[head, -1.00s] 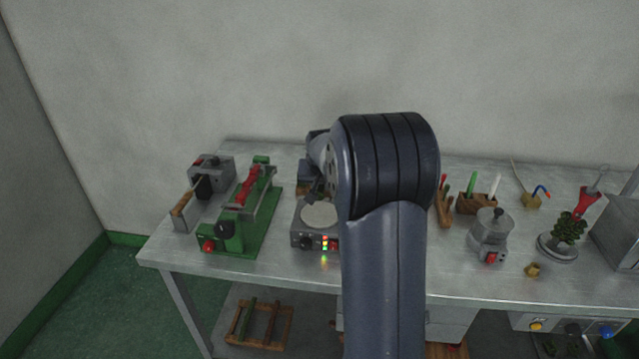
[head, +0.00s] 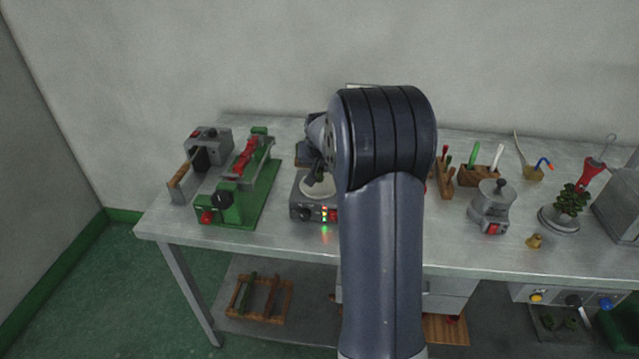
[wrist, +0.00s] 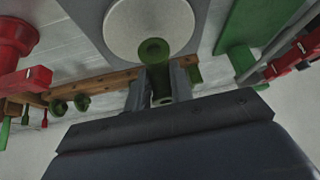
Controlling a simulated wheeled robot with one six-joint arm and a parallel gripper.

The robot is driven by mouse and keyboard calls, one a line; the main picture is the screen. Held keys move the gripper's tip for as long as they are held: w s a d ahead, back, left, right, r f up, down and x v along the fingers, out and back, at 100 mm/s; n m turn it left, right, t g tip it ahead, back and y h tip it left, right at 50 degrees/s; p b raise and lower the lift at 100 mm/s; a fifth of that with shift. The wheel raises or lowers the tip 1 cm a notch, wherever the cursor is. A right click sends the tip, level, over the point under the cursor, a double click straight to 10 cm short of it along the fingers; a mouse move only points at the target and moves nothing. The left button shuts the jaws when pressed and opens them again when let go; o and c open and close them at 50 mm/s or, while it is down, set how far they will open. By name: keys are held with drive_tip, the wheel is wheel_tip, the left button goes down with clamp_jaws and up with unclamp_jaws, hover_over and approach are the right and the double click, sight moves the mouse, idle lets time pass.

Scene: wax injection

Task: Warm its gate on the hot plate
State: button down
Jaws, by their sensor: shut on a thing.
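The hot plate (head: 312,212) is a grey box with lit red and green lights and a pale round disc (head: 318,190) on top. It also shows at the top of the wrist view, with its disc (wrist: 145,20). My gripper (wrist: 162,82) is shut on a small green wax piece (wrist: 154,50) with a round, ring-like end. That end overlaps the disc in the wrist view; I cannot tell whether it touches. In the head view my gripper (head: 317,168) is over the back of the disc, partly hidden by my arm, and the wax piece cannot be made out.
A green press (head: 243,190) and a grey device (head: 205,152) with a wooden handle stand left of the hot plate. To the right are a wooden tool block (head: 478,172), a grey pot (head: 490,208) and a green wax tree (head: 572,200). A wooden strip (wrist: 105,85) holds green rings.

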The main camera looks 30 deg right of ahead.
drive_tip(key=shift+f+b, duration=0.6)
drive_tip(key=shift+f, duration=0.1)
idle(3.8)
wheel_tip(320, 180, up, 6)
drive_tip(key=p, duration=0.4)
drive_tip(key=shift+r, duration=0.15)
idle(0.3)
